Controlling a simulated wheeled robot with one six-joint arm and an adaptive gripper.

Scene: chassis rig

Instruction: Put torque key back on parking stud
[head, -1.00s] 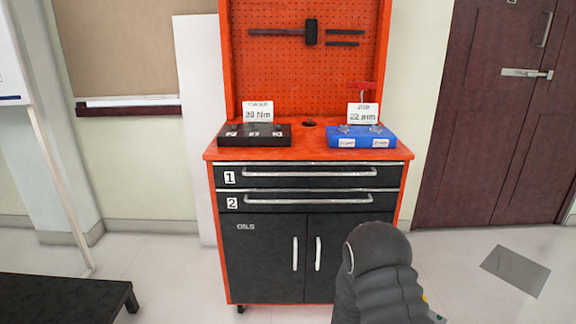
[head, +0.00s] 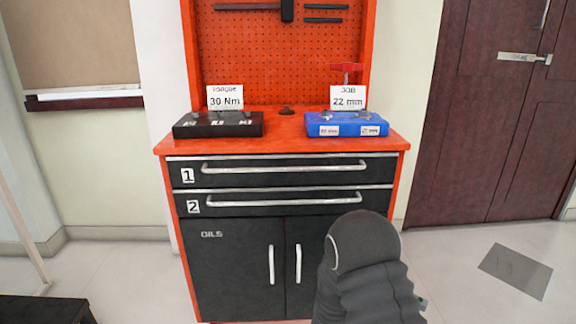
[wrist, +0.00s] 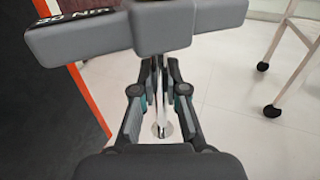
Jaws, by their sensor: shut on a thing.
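My gripper (wrist: 160,88) shows in the wrist view, its fingers shut around the thin silver shaft of a grey T-shaped tool, which looks like the torque key (wrist: 85,38). Its broad grey head lies across the top of the view, with a dark plate of partly cut-off white lettering on it. The shaft's lower end is hard to make out. In the head view my gripper and the key are hidden. A small dark knob (head: 287,111) stands on the orange bench top between two blocks; I cannot tell whether it is the parking stud.
A black block (head: 218,131) with a "30 Nm" card stands left on the bench (head: 270,148), and a blue block (head: 346,131) with a "22 mm" card right. A red T-shaped piece (head: 347,67) rises behind. A wheeled stand (wrist: 293,60) shows right in the wrist view.

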